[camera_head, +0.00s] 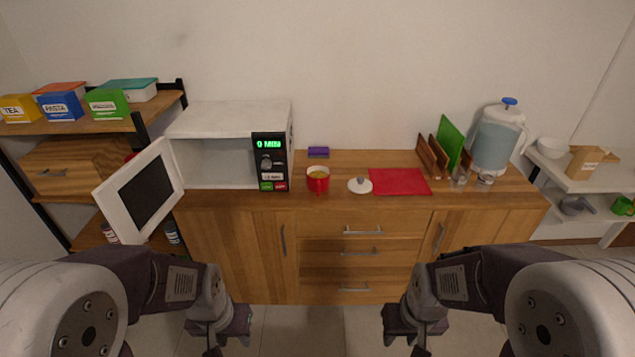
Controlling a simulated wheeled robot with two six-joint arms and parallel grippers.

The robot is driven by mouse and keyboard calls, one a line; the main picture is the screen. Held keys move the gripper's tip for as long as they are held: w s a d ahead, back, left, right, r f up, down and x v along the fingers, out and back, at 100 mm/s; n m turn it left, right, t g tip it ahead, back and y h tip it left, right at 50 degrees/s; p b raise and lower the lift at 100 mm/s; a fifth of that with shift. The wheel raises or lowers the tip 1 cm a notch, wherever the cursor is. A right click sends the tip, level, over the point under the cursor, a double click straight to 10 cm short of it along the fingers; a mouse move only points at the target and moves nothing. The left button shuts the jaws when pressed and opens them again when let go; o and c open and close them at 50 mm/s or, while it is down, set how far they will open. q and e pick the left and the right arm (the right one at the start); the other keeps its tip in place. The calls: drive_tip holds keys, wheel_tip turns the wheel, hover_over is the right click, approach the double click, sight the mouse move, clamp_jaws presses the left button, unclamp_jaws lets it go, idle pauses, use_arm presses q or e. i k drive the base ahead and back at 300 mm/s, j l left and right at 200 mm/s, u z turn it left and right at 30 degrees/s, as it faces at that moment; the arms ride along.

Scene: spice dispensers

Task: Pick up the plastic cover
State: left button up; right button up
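A small round white lid with a grey knob (360,185), which looks like the plastic cover, lies on the wooden counter (345,164). It sits just right of a red pot (318,180) with yellowish contents and left of a red mat (398,181). My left gripper (226,335) is low in front of the cabinet, well short of the counter and left of the lid. My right gripper (406,332) is also low in front of the cabinet, right of the lid. Neither touches the lid. Their finger openings are not clear.
A white microwave (230,121) stands at the left with its door (140,192) swung open toward me. Cutting boards (450,141), small glasses (486,180) and a drink dispenser (497,140) stand at the right. A purple block (318,152) lies behind the pot.

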sight(360, 185)
drive_tip(key=i+l+u, duration=0.1)
drive_tip(key=i, duration=0.35)
drive_tip(key=i+l+u, duration=0.15)
drive_tip(key=i, duration=0.3)
drive_tip(key=i+l+u, duration=0.1)
drive_tip(key=i, duration=0.4)
drive_tip(key=i+l+u, duration=0.1)
drive_tip(key=i+l, duration=0.2)
drive_tip(key=i, duration=0.1)
